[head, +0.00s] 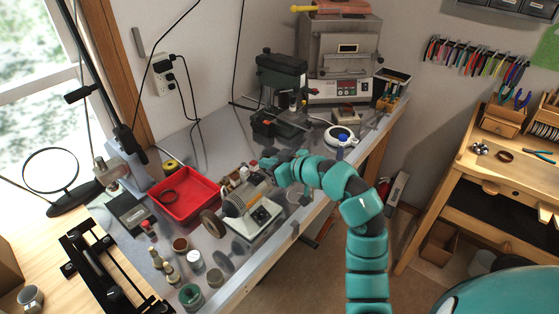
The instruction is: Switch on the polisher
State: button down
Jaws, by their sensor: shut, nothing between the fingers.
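The polisher (262,217) stands on the metal-topped bench, with a pale base, a ribbed middle and a brown round wheel (212,224) at its left end. Small dark controls seem to show on the front of its base, too small to read as on or off. My teal arm reaches in from the right. My gripper (261,165) is shut and empty at the back right end of the polisher, close above it in the picture. I cannot tell whether it touches the polisher. The fingertips are small and partly lost against the clutter.
A red tray (188,197) lies left of the polisher, with several jars (190,295) in front. A green drill press (282,78) and a kiln (340,60) stand behind. A wooden workbench (500,165) stands at right.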

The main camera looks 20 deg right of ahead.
aim_at(256, 176)
jog(key=p+x, duration=0.1)
jog(key=x, duration=0.1)
jog(key=shift+w+a+f, duration=0.15)
jog(key=shift+w+f, duration=0.05)
jog(key=shift+s+f+p, duration=0.1)
jog(key=shift+f+p, duration=0.2)
jog(key=shift+f, duration=0.4)
jog(key=shift+s+d+f+p, duration=0.1)
jog(key=shift+f+p, duration=0.15)
jog(key=shift+f, duration=0.35)
jog(key=shift+s+d+f+p, duration=0.15)
jog(key=shift+f+p, duration=0.1)
jog(key=shift+f, duration=0.35)
jog(key=shift+w, duration=0.1)
jog(key=shift+f, duration=0.1)
